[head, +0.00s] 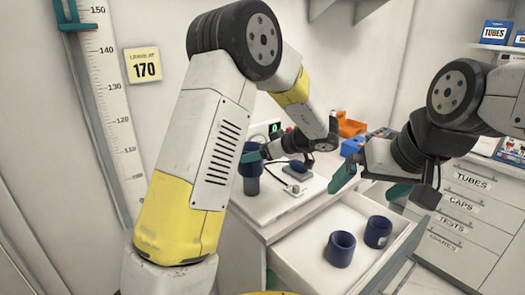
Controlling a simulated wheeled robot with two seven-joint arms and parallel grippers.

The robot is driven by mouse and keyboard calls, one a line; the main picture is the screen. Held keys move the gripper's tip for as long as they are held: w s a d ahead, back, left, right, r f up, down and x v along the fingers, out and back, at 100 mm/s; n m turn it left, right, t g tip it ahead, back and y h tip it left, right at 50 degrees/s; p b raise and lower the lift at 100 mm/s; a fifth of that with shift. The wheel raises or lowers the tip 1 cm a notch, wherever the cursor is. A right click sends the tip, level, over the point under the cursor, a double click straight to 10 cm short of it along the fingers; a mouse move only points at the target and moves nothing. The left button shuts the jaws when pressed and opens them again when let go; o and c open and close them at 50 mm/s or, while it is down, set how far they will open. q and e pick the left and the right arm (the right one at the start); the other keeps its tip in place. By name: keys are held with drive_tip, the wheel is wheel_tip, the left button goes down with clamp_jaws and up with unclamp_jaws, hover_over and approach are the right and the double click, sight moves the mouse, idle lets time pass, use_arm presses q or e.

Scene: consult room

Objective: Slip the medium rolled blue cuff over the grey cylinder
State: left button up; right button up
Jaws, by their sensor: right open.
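Two rolled dark blue cuffs stand in the open drawer: one (341,250) nearer and one (377,233) to its right. I cannot tell by size which is the medium one. Another dark blue round piece (250,184) stands upright on the counter, wider at the top; no grey surface of a cylinder shows clearly there. My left gripper (268,154) is beside that upright piece, with a teal finger across its upper part; whether it grips it is unclear. My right gripper (372,184) is open and empty, above and behind the drawer's cuffs.
The open white drawer (309,248) juts out below the counter (262,212). A small blue device (298,171) with a cable lies on the counter. An orange bin (351,127) is at the back. A labelled drawer cabinet (460,225) stands right. A height scale (109,120) is on the left wall.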

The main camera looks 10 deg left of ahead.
sight(261, 174)
use_arm(q)
drive_tip(key=shift+f, duration=4.05)
drive_tip(key=o, duration=1.6)
